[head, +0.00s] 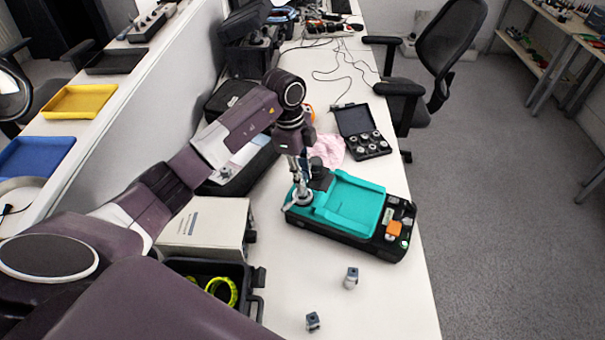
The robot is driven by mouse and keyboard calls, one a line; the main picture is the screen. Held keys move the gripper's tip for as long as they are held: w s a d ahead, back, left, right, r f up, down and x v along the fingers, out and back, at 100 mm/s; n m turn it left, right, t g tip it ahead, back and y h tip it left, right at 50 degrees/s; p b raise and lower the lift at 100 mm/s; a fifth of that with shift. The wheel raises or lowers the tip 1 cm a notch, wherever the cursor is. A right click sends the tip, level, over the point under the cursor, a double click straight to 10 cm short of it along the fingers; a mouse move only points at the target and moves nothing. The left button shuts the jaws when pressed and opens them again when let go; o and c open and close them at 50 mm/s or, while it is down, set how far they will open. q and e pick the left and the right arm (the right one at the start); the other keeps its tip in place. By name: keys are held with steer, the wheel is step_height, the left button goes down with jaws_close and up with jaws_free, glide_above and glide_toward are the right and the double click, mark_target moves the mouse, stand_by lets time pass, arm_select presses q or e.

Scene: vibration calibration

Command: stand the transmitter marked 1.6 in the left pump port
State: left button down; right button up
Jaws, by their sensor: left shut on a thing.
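The teal and black pump unit (352,204) lies on the white bench, with an orange and a green part at its right end. My left gripper (301,188) points down at the unit's left end. It is shut on a small metallic piece, apparently a transmitter (302,197), mostly hidden by the fingers; no marking can be read. I cannot tell whether it sits in the port or just above it. Two other small grey transmitters stand on the bench, one (351,278) in front of the unit and one (313,322) nearer; their markings are unreadable. My right gripper is out of view.
An open black case (362,133) with several round fittings lies behind the unit, by a pink cloth (328,151). A pale box (207,228) and a black case (257,282) with yellow-green rings stand at left. The front right bench is mostly clear; its edge runs along the right.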

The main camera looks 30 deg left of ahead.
arm_select(q)
steer(key=shift+f, duration=0.2)
stand_by(0.4)
steer(key=c, duration=1.7)
jaws_free()
steer(key=shift+o, duration=0.2)
step_height(320, 180, up, 12)
steer(key=a, duration=0.1)
steer(key=shift+s+a, duration=0.2)
steer(key=shift+a, duration=0.2)
